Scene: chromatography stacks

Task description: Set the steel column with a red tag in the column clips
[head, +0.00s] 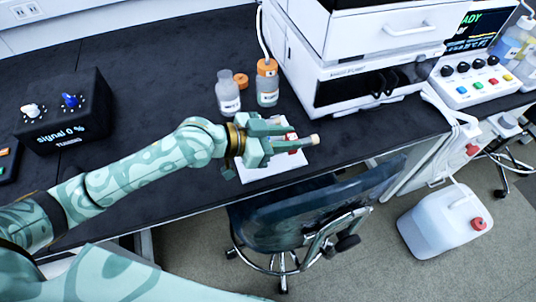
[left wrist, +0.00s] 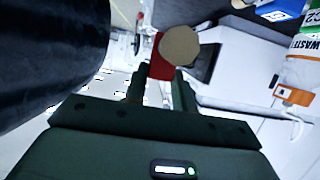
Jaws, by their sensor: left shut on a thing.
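My left gripper (head: 290,143) is shut on the steel column with a red tag and holds it over the bench's front edge area. The column's pale round end (head: 314,140) sticks out to the right of the fingers. In the left wrist view the same round end (left wrist: 180,45) and red tag (left wrist: 159,66) show between and beyond my left gripper's fingers (left wrist: 160,88); most of the steel body is hidden. Dark fittings that look like the column clips (head: 388,82) sit on the front of the white instrument stack (head: 340,60), right of the gripper. My right gripper is not in view.
A white sheet or tray (head: 262,174) lies under the gripper. Two bottles with white labels (head: 228,95) (head: 267,85) stand behind it. A dark chair (head: 290,225) stands against the bench front. A white jug (head: 440,222) is on the floor.

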